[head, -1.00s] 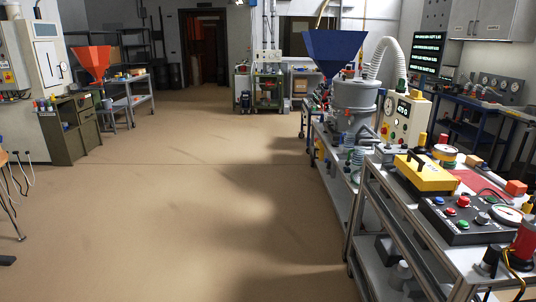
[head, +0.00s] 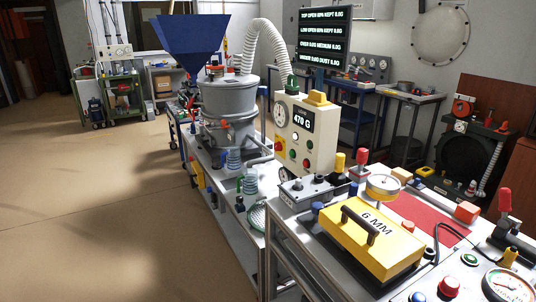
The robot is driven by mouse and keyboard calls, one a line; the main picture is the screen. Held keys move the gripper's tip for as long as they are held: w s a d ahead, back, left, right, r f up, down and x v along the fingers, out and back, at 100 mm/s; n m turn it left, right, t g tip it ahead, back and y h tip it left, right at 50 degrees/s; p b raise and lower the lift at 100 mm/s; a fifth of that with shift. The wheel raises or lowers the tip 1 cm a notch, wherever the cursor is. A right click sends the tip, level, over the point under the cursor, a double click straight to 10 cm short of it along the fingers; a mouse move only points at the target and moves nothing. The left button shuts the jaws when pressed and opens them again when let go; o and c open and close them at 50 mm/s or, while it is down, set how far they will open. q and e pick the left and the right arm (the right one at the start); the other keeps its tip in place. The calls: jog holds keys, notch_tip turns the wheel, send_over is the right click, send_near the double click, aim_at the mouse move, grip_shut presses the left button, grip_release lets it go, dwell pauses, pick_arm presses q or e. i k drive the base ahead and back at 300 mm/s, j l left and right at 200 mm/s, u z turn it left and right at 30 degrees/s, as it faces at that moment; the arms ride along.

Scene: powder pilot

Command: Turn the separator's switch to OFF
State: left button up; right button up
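A small grey box with knobs (head: 306,188) sits in front of the control box. I cannot tell which control is the separator's switch or where it points. Neither of my grippers is in view.
A yellow 6 MM case (head: 370,243) and a red mat (head: 428,218) lie on the near bench. A red button (head: 449,286) and a gauge (head: 508,287) are at its front right. A black readout screen (head: 325,38) hangs behind. Open floor (head: 90,215) lies left.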

aim_at(277, 146)
jog(key=i+j+z, duration=0.1)
jog(key=z, duration=0.4)
jog(key=i+j+z, duration=0.35)
jog(key=j, duration=0.25)
jog(key=i+j+z, duration=0.2)
jog(key=j+z, duration=0.2)
jog(key=j, duration=0.2)
